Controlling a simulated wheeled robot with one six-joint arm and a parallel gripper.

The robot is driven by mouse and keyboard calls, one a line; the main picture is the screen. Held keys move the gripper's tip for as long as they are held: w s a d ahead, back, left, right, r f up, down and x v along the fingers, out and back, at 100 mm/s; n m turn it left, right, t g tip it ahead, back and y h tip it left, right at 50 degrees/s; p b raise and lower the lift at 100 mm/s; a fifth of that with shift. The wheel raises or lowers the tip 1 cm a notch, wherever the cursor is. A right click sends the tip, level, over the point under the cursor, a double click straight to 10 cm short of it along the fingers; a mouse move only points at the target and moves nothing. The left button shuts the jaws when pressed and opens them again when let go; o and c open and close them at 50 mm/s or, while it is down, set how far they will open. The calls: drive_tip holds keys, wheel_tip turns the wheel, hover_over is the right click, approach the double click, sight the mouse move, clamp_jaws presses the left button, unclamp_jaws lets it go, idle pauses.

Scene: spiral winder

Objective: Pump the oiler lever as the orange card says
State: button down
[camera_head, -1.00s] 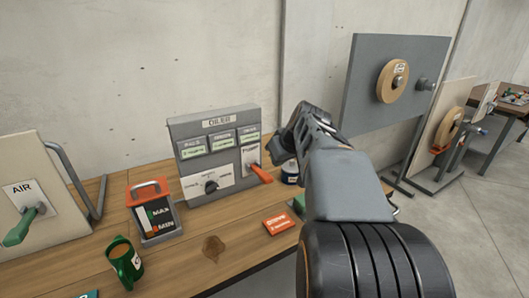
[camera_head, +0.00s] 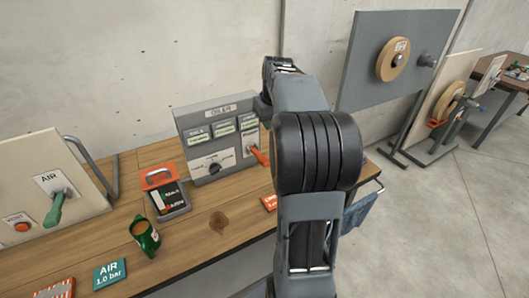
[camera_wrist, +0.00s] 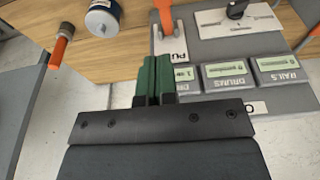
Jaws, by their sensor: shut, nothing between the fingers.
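The grey oiler box (camera_head: 190,123) stands at the back of the wooden bench against the wall. Its orange lever (camera_head: 259,154) sticks out at the lower right of its front, partly beside my arm. In the wrist view the box appears upside down, with the orange lever (camera_wrist: 165,14) at the top edge beside a "PU..." label. My gripper (camera_wrist: 155,62) has green fingers, held together and empty, over the box's edge and apart from the lever.
A blue-and-white can (camera_wrist: 102,20) and an orange-handled tool (camera_wrist: 62,42) show near the lever. A board with a wooden disc (camera_head: 393,60) stands right.

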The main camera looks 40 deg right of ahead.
drive_tip(key=shift+a, duration=0.1)
drive_tip(key=p, duration=0.2)
approach(265, 157)
drive_tip(key=x, duration=0.5)
drive_tip(key=shift+w+a+f, duration=0.1)
drive_tip(key=shift+w+f, duration=0.1)
drive_tip(key=shift+f, duration=0.75)
